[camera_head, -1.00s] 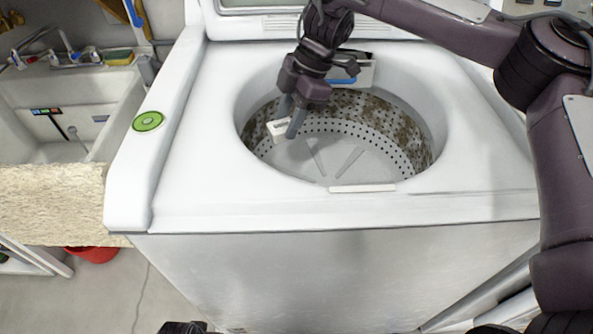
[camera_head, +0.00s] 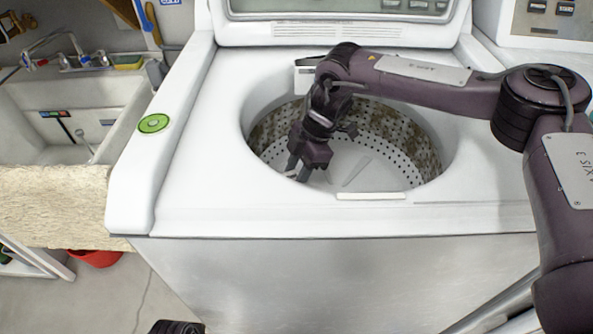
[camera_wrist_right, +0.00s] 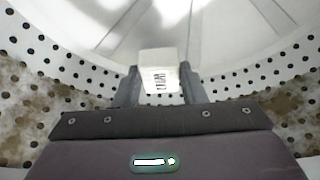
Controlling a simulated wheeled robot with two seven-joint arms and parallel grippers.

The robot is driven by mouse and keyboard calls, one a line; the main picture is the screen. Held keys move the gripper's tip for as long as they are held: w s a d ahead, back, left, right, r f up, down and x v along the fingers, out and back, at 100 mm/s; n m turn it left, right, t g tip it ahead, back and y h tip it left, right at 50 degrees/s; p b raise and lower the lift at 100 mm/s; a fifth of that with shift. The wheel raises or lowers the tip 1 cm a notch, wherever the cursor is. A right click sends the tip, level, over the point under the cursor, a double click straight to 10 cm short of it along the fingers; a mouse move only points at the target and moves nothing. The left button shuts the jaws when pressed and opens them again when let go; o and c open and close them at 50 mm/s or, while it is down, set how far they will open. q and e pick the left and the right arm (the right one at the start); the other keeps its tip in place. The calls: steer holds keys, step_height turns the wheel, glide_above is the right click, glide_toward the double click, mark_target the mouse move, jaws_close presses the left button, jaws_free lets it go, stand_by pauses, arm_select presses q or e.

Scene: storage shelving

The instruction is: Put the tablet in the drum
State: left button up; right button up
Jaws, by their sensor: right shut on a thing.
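The white tablet, a small block with dark print on one face, sits between my right gripper's fingers in the right wrist view (camera_wrist_right: 159,74). My right gripper (camera_head: 298,172) is shut on it and reaches down inside the washer's drum (camera_head: 402,150). The drum has a perforated wall with brown stains and a pale ribbed floor. In the head view the tablet is mostly hidden by the gripper. I cannot tell whether it touches the drum floor.
The white washing machine (camera_head: 185,200) has a round opening whose rim surrounds my right arm. A green disc (camera_head: 154,123) lies on the raised left part. A control panel (camera_head: 340,8) stands behind. A sink (camera_head: 60,120) is at the left, with a red tub (camera_head: 95,258) on the floor.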

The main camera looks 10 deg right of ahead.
arm_select(q)
steer(key=shift+s, duration=0.1)
steer(key=shift+f, duration=0.2)
arm_select(e)
steer(key=shift+f, duration=0.55)
steer(key=o, duration=0.9)
steer(key=shift+o, duration=0.2)
steer(key=shift+r, duration=0.1)
steer(key=shift+r, duration=0.35)
arm_select(q)
steer(key=f, duration=0.1)
steer(key=f+p, duration=0.1)
steer(key=f, duration=0.2)
steer(key=shift+a+f, duration=0.1)
steer(key=shift+a, duration=0.2)
arm_select(e)
steer(key=v, duration=1.2)
steer(key=shift+r, duration=0.25)
steer(key=shift+a, duration=0.1)
